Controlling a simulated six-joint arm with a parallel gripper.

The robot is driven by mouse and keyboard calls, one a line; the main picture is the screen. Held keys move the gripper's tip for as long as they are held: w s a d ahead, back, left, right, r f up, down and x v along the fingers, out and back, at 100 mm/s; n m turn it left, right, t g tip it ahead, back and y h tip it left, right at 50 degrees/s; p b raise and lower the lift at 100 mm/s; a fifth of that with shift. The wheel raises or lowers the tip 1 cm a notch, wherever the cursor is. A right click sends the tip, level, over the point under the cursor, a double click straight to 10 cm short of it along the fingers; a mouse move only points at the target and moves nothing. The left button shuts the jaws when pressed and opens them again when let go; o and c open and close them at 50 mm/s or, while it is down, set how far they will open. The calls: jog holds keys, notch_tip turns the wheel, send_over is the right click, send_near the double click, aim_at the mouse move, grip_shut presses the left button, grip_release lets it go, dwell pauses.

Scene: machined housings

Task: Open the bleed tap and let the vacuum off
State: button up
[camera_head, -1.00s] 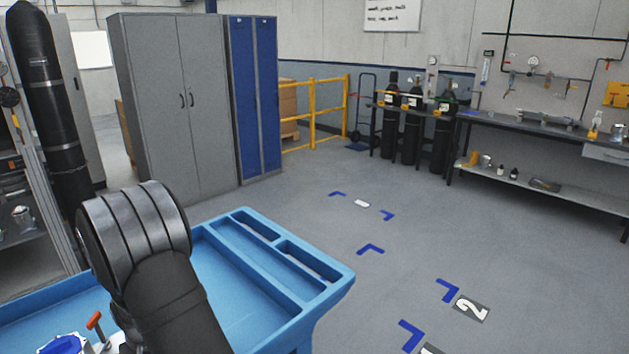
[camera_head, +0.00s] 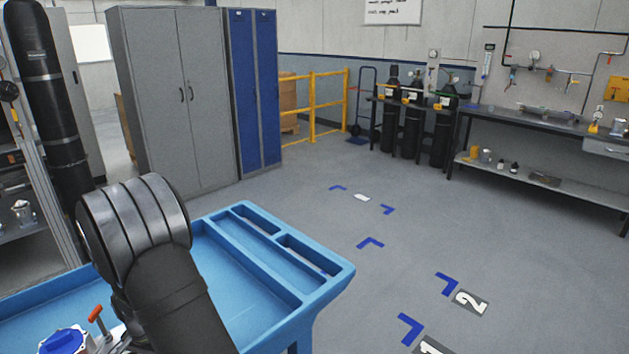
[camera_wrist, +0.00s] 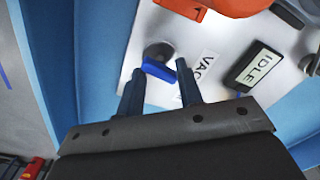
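In the wrist view, a tap with a blue lever (camera_wrist: 158,70) on a round dark grey hub stands on a pale panel (camera_wrist: 115,65). A partly hidden label starting "VAC" (camera_wrist: 207,66) lies beside it. I take this for the bleed tap, though its name is not readable. My gripper (camera_wrist: 160,74) is open, one finger on each side of the lever's near edge. I cannot tell whether either finger touches it. In the head view my gripper is hidden behind my arm.
An orange-red part (camera_wrist: 235,6) sits close above the tap in the wrist view. In the head view, a red handle (camera_head: 95,313) and a blue round part (camera_head: 62,340) show at the lower left on the blue cart (camera_head: 335,278). Open floor lies to the right.

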dwell(0.7)
jog(key=shift+r, duration=0.3)
notch_tip(320, 180, up, 16)
jog(key=r+n, duration=0.1)
jog(key=n, duration=0.7)
notch_tip(320, 180, down, 18)
jog(key=shift+r, duration=0.15)
jog(key=shift+c, duration=0.2)
grip_shut()
